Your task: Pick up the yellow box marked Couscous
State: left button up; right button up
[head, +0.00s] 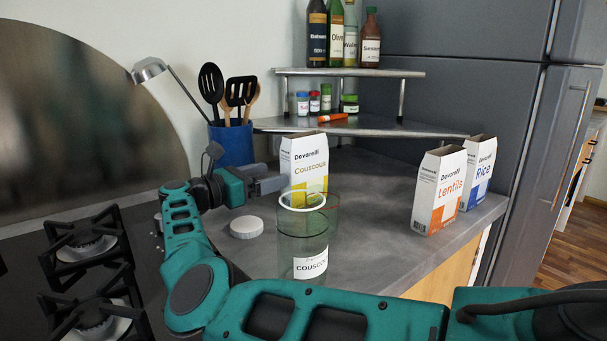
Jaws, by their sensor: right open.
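The Couscous box (303,160), white with yellow toward its base, stands upright on the grey counter in the head view. Its lower part shows through a clear glass jar (302,238) labelled Couscous, which stands in front of it. My right gripper (279,178) is open at the left side of the box, with its fingers pointing toward it. I cannot tell whether a finger touches the box or passes behind it. My left gripper is not in view.
A white lid (246,227) lies left of the jar. Lentils (437,190) and Rice (478,172) boxes stand at right. A blue utensil pot (232,145) and a metal shelf (350,72) with bottles are behind. A hob (88,245) is at left.

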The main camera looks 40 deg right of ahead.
aim_at(286, 170)
jog(key=d, duration=0.4)
jog(key=shift+s+d+r, duration=0.1)
jog(key=shift+s+d, duration=0.2)
jog(key=shift+d, duration=0.1)
jog(key=shift+d+p, duration=0.4)
jog(key=shift+d, duration=2.6)
jog(key=shift+c, duration=0.2)
grip_shut()
